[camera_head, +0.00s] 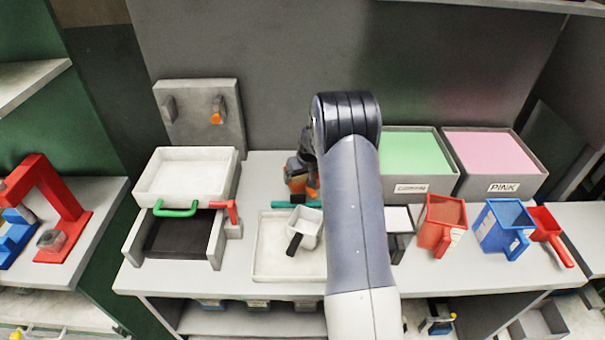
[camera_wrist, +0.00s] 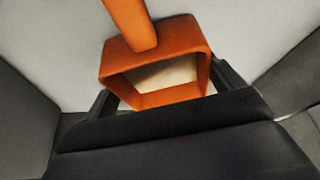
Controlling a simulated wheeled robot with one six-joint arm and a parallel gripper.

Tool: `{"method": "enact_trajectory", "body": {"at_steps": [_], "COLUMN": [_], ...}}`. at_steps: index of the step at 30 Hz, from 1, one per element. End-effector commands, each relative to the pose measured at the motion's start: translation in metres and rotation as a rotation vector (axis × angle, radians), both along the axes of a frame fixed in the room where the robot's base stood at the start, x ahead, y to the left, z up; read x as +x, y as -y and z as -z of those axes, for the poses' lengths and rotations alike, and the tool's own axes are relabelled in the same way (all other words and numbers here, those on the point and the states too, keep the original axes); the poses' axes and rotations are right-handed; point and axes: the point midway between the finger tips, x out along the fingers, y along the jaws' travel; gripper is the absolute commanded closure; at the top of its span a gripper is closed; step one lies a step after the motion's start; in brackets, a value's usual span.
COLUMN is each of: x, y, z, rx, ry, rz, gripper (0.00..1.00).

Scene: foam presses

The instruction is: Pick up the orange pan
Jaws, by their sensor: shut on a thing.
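The orange pan (camera_wrist: 155,50) is a square, box-like pan with a straight handle pointing away in the wrist view. Its inside shows a pale beige surface. My gripper (camera_wrist: 160,88) is shut on it, with one dark finger at its left side and one at its right. In the head view the orange pan (camera_head: 298,186) shows only in part, beside my arm above the back of the table; much of it is hidden. Whether it touches the table is unclear.
A white tray (camera_head: 258,262) holding a small white pan (camera_head: 304,224) lies in front. A press with a green handle (camera_head: 175,210) stands left.

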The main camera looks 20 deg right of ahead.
Motion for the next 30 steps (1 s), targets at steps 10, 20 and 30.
{"method": "enact_trajectory", "body": {"at_steps": [10, 20, 30], "x": [0.0, 0.0, -0.004], "y": [0.0, 0.0, 0.0], "z": [0.007, 0.007, -0.008], "rx": [0.0, 0.0, -0.001], "ry": [0.002, 0.001, 0.005], "rz": [0.0, 0.0, 0.0], "gripper": [0.35, 0.0, 0.0]}}
